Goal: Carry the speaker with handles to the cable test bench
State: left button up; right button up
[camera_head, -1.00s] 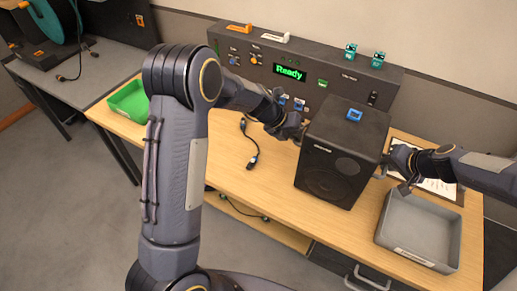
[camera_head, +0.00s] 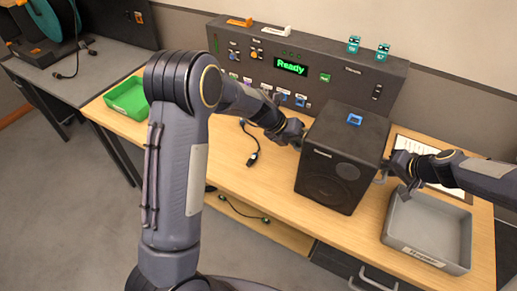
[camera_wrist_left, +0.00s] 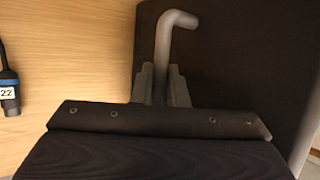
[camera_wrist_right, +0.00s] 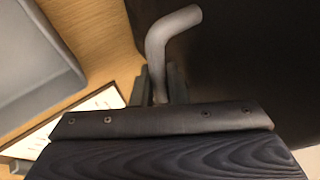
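The speaker (camera_head: 341,152), a black box with a blue square on top, is at the wooden bench (camera_head: 225,165); I cannot tell whether its base touches the top. My left gripper (camera_head: 298,138) is at its left side. In the left wrist view its fingers close around a grey bent handle (camera_wrist_left: 165,45) on the dark side panel. My right gripper (camera_head: 388,168) is at its right side. In the right wrist view its fingers straddle the other grey handle (camera_wrist_right: 160,50). The speaker stands upright between both grippers. No label shows which surface is the cable test bench.
A panel with a green "Ready" display (camera_head: 291,66) stands along the bench's back. A grey tray (camera_head: 430,225) is at the right front, a green tray (camera_head: 127,98) at the left end. A loose cable (camera_head: 250,145) lies left of the speaker. A dark table (camera_head: 75,75) stands at far left.

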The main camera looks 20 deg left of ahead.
pick_arm(q)
jog(key=o, duration=0.4)
jog(key=shift+s+r, duration=0.1)
pick_arm(e)
jog(key=o, duration=0.4)
jog(key=shift+r, duration=0.1)
pick_arm(q)
jog(key=shift+d+r, duration=0.15)
pick_arm(e)
jog(key=shift+a, duration=0.15)
jog(key=shift+s+r, duration=0.1)
pick_arm(q)
jog(key=v, duration=0.8)
jog(key=shift+a+f, duration=0.2)
jog(key=shift+a, duration=0.1)
pick_arm(e)
jog(key=v, duration=1.2)
